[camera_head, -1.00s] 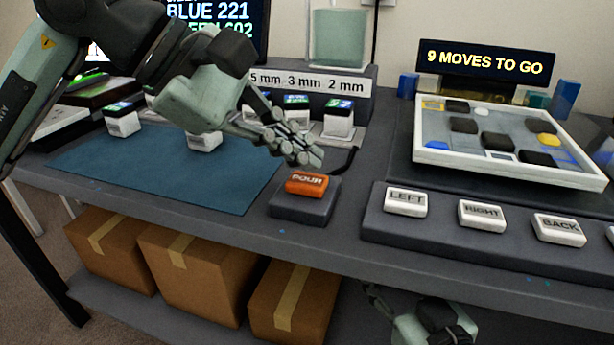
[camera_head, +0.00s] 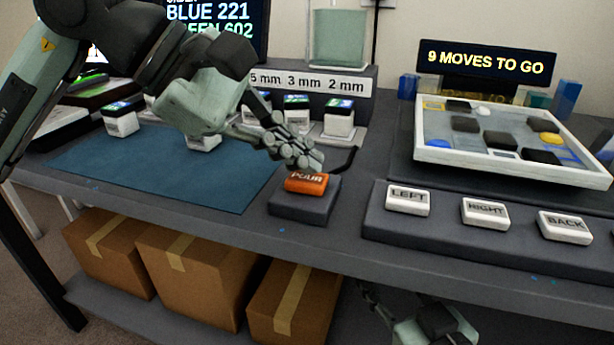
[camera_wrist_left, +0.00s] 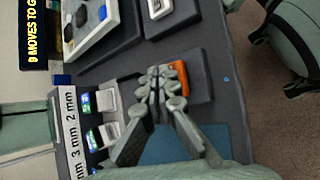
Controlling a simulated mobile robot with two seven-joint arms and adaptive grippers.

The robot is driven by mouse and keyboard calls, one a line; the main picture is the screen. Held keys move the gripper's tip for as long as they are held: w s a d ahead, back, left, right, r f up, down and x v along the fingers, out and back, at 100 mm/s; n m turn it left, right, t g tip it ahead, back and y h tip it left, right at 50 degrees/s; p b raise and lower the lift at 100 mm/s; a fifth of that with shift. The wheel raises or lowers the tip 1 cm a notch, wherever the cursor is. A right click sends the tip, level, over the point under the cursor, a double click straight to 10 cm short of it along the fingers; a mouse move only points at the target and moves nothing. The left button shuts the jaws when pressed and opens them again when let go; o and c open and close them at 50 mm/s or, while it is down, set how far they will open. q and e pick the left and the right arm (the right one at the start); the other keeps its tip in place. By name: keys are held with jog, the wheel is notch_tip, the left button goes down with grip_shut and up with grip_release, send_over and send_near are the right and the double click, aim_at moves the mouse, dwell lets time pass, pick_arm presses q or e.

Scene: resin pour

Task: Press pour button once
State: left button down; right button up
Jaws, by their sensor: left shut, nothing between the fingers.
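The orange POUR button (camera_head: 306,183) sits on a dark square base (camera_head: 300,208) near the table's front edge. In the left wrist view the orange button (camera_wrist_left: 180,72) is partly hidden behind my fingertips. My left gripper (camera_head: 310,163) is shut and empty, with its fingertips just above the button's back edge; I cannot tell whether they touch it. The closed fingers also show in the left wrist view (camera_wrist_left: 166,72). My right gripper (camera_head: 435,325) is low at the bottom edge, below the tabletop, and its fingers are not clear enough to judge.
White LEFT (camera_head: 408,200), RIGHT (camera_head: 485,212) and BACK (camera_head: 565,226) buttons stand to the right. A white-rimmed tray (camera_head: 510,171) with tiles lies behind them, under a "9 MOVES TO GO" sign (camera_head: 485,62). A blue mat (camera_head: 150,170) lies left. Cardboard boxes (camera_head: 195,275) sit below.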

aim_at(300, 179)
pick_arm(q)
jog(key=shift+f+b, duration=0.5)
jog(key=shift+b, duration=0.05)
dwell(0.4)
jog(key=shift+r, duration=0.1)
dwell(0.4)
jog(key=shift+r+p, duration=0.45)
jog(key=shift+r, duration=0.35)
jog(key=shift+r+p, duration=1.5)
jog(key=shift+r, duration=1.05)
jog(key=shift+f, duration=0.1)
